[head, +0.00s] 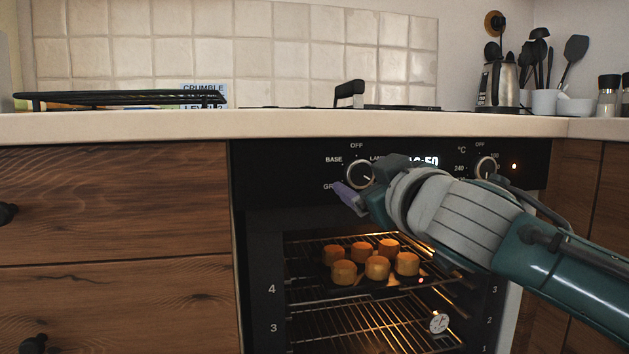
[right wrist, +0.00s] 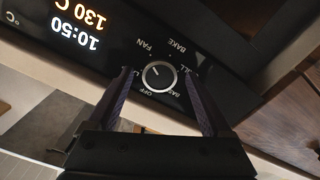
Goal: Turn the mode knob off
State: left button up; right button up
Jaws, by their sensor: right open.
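The mode knob (head: 360,174) is a round dark dial with a light rim on the oven's black control panel, left of the clock. It also shows in the right wrist view (right wrist: 159,76). Its white mark points to the lower right in the head view, away from the OFF label at the top. My right gripper (head: 362,178) is open in front of the panel. In the right wrist view its two dark purple fingers (right wrist: 157,73) stand on either side of the knob, with visible gaps. Whether they touch the panel cannot be told. My left gripper is out of view.
A second knob (head: 486,166) for temperature sits on the right of the panel near an orange light. The display (right wrist: 78,25) reads 10:50 and 130 C. Lit oven racks hold several muffins (head: 377,267) below. The worktop edge (head: 200,125) runs above the panel.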

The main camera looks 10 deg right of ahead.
grip_shut()
dwell(0.7)
